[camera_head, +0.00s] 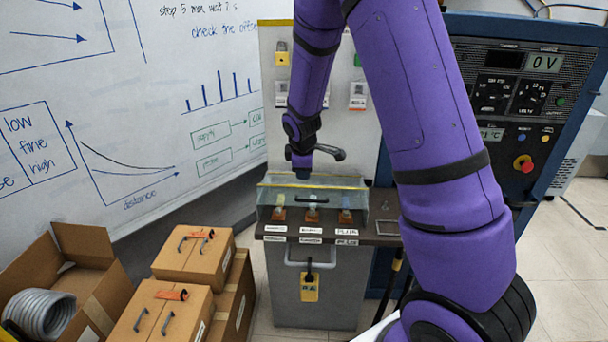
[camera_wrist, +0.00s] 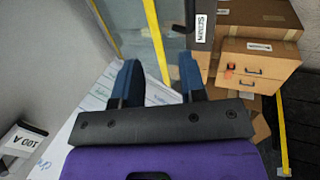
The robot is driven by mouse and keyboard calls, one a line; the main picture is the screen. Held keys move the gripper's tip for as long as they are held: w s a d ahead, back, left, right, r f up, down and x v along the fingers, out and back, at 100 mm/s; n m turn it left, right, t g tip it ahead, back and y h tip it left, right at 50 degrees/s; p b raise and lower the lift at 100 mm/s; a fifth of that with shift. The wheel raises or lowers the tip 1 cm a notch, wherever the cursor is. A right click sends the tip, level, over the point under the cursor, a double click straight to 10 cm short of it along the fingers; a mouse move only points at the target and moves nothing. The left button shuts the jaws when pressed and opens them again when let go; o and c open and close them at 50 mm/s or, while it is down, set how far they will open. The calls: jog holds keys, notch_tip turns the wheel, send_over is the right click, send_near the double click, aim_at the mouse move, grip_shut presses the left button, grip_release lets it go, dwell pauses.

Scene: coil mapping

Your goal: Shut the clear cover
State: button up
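The clear cover (camera_head: 350,184) with a yellow edge strip is at the top of the grey cabinet, over a row of three small coloured pieces on orange bases. I cannot tell how far it is tilted. My gripper (camera_head: 302,172) points down just above the cover, near its middle. In the wrist view the two blue fingers of my gripper (camera_wrist: 160,62) stand apart with nothing between them. The clear panel (camera_wrist: 124,28) and its yellow strip lie beyond the fingertips. I cannot tell whether a finger touches it.
Cardboard boxes (camera_head: 168,312) stand on the floor at left, one open with a grey coil (camera_head: 40,312). A blue instrument rack (camera_head: 555,125) stands at right. A whiteboard (camera_head: 110,100) is behind on the left. A cabinet handle (camera_head: 309,265) sticks out at the front.

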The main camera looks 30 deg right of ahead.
notch_tip(320, 180, up, 6)
send_over(311, 201)
jog(key=a, duration=0.3)
jog(key=shift+s+r, duration=0.2)
jog(key=c, duration=0.3)
jog(key=shift+s+d+f+m, duration=0.1)
jog(key=shift+m, duration=0.4)
jog(key=c, duration=0.4)
jog(key=shift+s+d+f+m, duration=0.1)
jog(key=shift+s+f+m, duration=0.1)
jog(key=shift+m, duration=0.6)
grip_shut()
jog(key=d+f+m, duration=0.1)
jog(key=f+m, duration=0.4)
jog(key=f+m+g, duration=0.1)
jog(key=f+m, duration=0.4)
jog(key=w+d+f+m+y, duration=0.1)
jog(key=f+m, duration=0.4)
jog(key=shift+d, duration=0.35)
